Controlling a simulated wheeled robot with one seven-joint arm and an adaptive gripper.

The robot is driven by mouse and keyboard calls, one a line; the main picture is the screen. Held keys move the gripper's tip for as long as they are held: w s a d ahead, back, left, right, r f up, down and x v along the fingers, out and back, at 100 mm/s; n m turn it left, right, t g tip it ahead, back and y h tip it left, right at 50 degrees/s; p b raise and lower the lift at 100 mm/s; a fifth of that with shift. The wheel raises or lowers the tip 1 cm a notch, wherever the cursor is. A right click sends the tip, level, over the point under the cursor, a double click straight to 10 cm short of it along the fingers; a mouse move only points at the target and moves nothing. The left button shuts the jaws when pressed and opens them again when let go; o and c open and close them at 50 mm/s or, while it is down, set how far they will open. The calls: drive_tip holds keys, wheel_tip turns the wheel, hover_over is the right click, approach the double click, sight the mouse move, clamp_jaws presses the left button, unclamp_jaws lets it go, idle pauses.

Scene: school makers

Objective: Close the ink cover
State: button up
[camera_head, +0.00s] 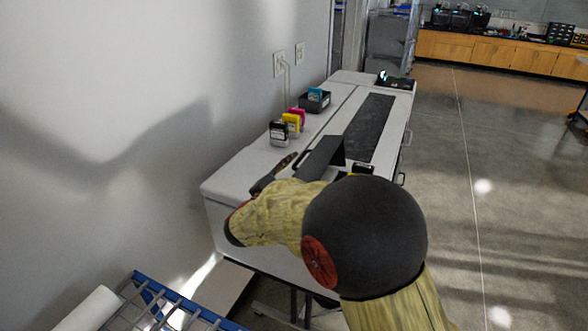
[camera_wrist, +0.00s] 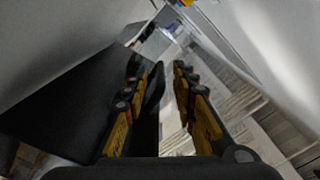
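The ink cover (camera_head: 322,156) appears as a dark flap standing raised and tilted on top of the white printer (camera_head: 235,178), near its close end. My gripper (camera_head: 272,174) is beside the flap, to its left, partly hidden by my arm; I cannot tell whether it touches. In the wrist view my gripper (camera_wrist: 157,78) has its two yellow-and-black fingers apart, with a gap between them. A large dark panel (camera_wrist: 60,105), probably the cover, fills the left of that view. A narrow dark shape between the fingers is unclear.
Black, yellow and magenta ink cartridges (camera_head: 292,122) stand on the printer by the wall (camera_head: 150,90), with a dark tray (camera_head: 315,103) behind them. A blue-edged wire cart (camera_head: 165,295) with a white roll (camera_head: 90,310) is at lower left. Open floor (camera_head: 490,180) lies right.

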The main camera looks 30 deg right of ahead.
drive_tip(key=shift+d, duration=0.1)
drive_tip(key=shift+c, duration=1)
drive_tip(key=shift+r, duration=0.1)
clamp_jaws()
drive_tip(key=shift+w, duration=0.1)
